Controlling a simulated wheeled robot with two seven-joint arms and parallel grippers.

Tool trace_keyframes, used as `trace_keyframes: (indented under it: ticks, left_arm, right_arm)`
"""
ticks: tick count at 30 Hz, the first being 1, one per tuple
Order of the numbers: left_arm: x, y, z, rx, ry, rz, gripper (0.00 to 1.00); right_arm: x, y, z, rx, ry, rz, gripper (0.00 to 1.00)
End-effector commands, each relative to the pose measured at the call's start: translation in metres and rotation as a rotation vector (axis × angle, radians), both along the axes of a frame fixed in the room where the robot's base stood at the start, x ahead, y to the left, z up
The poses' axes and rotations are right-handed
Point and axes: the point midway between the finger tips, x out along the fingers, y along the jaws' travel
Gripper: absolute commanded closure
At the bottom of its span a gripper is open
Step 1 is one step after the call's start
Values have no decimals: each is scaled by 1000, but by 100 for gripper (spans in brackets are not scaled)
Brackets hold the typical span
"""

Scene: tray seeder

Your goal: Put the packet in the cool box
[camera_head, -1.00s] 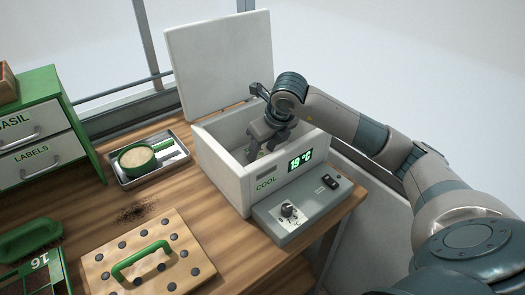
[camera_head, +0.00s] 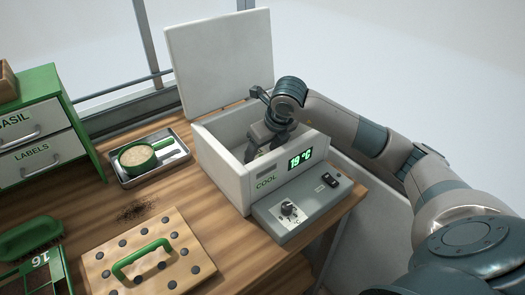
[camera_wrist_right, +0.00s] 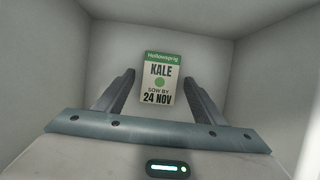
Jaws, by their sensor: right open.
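The cool box (camera_head: 222,168) stands open on the bench, with its white lid (camera_head: 220,62) raised at the back. Its display reads 19 °C. My right gripper (camera_head: 258,152) reaches down inside the box, its fingertips partly hidden by the front wall. In the right wrist view the packet (camera_wrist_right: 158,78), white and green and marked KALE, sow by 24 NOV, lies inside the white-walled box. The open fingers (camera_wrist_right: 160,95) stand apart on either side of it with gaps, not gripping it. My left gripper is not in view.
A control panel with a knob (camera_head: 290,210) sits at the box's front. To the left are a metal tray (camera_head: 122,180) with a green scoop (camera_head: 137,157), a wooden board with a green handle (camera_head: 140,258), and a drawer unit (camera_head: 40,130). The box walls closely surround my gripper.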

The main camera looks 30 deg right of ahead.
Motion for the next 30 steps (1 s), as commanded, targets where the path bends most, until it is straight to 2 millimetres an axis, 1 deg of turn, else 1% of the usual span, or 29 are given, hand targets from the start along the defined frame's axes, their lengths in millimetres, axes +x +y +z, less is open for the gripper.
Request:
trace_keyframes:
  ticks: [1,3,7,10,14,17,22,27,30]
  left_arm:
    - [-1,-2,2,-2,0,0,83]
    - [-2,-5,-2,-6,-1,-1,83]
    - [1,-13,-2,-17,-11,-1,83]
    - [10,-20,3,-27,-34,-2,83]
    - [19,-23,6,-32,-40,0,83]
    - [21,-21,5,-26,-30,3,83]
    - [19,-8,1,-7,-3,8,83]
    - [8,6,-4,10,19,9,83]
    - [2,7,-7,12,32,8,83]
  right_arm:
    - [0,0,3,0,0,0,37]
    - [-1,0,6,0,-2,1,37]
    - [-6,-1,18,0,-3,1,37]
    - [-12,-1,33,-1,-4,1,37]
    - [-21,-2,55,0,-5,1,37]
    - [-28,-2,72,0,-5,2,37]
    - [-38,-3,96,-1,-4,1,37]
    - [-44,-4,109,-1,-2,0,37]
    - [-45,-4,112,0,0,0,37]
